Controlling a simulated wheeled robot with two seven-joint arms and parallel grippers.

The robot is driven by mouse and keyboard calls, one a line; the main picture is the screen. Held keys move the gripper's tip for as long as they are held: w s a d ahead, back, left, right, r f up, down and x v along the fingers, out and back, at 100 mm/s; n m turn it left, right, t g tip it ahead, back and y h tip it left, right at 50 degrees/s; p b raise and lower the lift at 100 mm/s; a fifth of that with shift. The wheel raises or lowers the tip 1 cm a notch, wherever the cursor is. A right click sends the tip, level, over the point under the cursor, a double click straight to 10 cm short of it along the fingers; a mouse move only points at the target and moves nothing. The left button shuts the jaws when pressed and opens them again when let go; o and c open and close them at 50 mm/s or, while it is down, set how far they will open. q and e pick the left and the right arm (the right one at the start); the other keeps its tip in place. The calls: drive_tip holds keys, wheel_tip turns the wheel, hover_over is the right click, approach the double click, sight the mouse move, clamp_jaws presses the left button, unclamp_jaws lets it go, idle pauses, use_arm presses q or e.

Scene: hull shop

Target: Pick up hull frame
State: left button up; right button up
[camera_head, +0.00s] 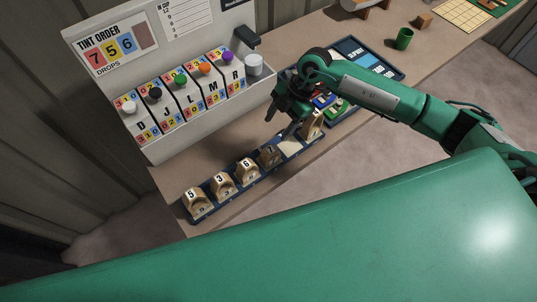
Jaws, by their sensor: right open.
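Several small wooden pieces with number labels, which look like the hull frames, stand in a row in a long dark blue rack (210,211). From the left they are frame 5 (195,200), frame 3 (222,184) and frame 6 (247,170). A darker, shaded frame (269,156) follows, its number unclear. Another wooden piece (311,126) stands at the rack's right end, beyond a pale, seemingly empty stretch. My right gripper (284,125) is open above the rack's right part, pointing down, with nothing seen between its fingers. My left gripper is out of view.
A tint dispenser (150,150) with coloured knobs and letters stands behind the rack. Small coloured pieces (325,101) lie beside my right gripper, partly hidden. A green cup (404,38) and a wooden block (424,20) stand farther right.

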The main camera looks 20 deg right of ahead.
drive_tip(key=d, duration=0.2)
drive_tip(key=h+p, duration=0.1)
drive_tip(key=p, duration=0.2)
approach(271, 149)
drive_tip(key=x, duration=0.3)
drive_tip(key=s+x, duration=0.1)
drive_tip(key=x, duration=0.1)
drive_tip(key=shift+a+r, duration=0.1)
drive_tip(key=shift+a, duration=0.15)
drive_tip(key=shift+w+a+f+m+p, duration=0.2)
drive_tip(key=shift+f+m+p, duration=0.1)
drive_tip(key=shift+f+p, duration=0.25)
drive_tip(key=p+x, duration=0.1)
drive_tip(key=x, duration=0.2)
drive_tip(key=shift+w+d+f, duration=0.1)
drive_tip(key=shift+w, duration=0.05)
drive_tip(key=shift+f+p, duration=0.3)
drive_tip(key=shift+f, duration=0.15)
drive_tip(key=c, duration=1.1)
